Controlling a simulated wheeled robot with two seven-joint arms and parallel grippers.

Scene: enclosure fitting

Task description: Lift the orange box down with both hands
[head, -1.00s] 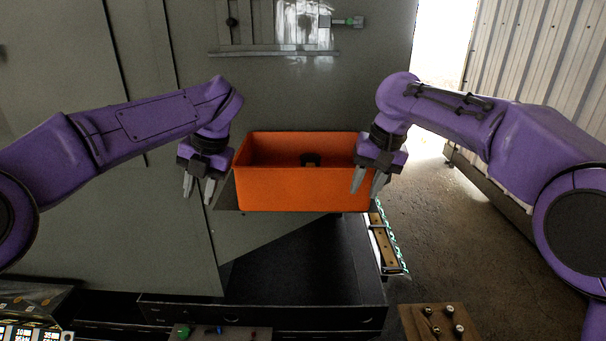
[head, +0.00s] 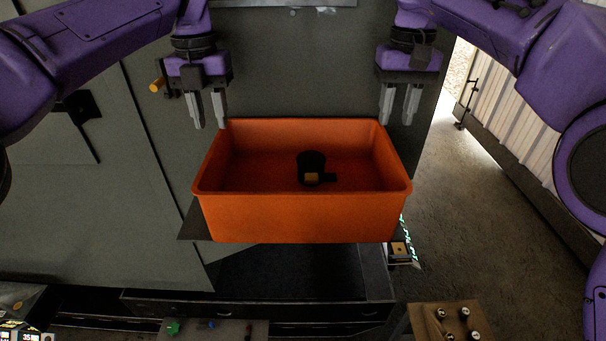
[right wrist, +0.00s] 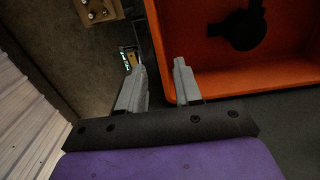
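The orange box (head: 304,217) is an open bin. It sits on a dark grey shelf (head: 193,225) in front of a grey panel. A black round object with a small tan patch (head: 311,168) lies inside it. My left gripper (head: 207,124) is open and empty above the box's far left corner. My right gripper (head: 400,121) is open and empty near the far right corner. In the right wrist view, the right fingers (right wrist: 157,78) stand apart, with the box (right wrist: 205,82) beside the right-hand finger. No contact with the box is clear.
A black drawer unit (head: 300,278) is below the box. A wooden board with knobs (head: 446,322) is at the front right, and another board with small coloured parts (head: 205,330) is at the front. Open floor (head: 465,230) lies to the right, by a corrugated wall (head: 510,120).

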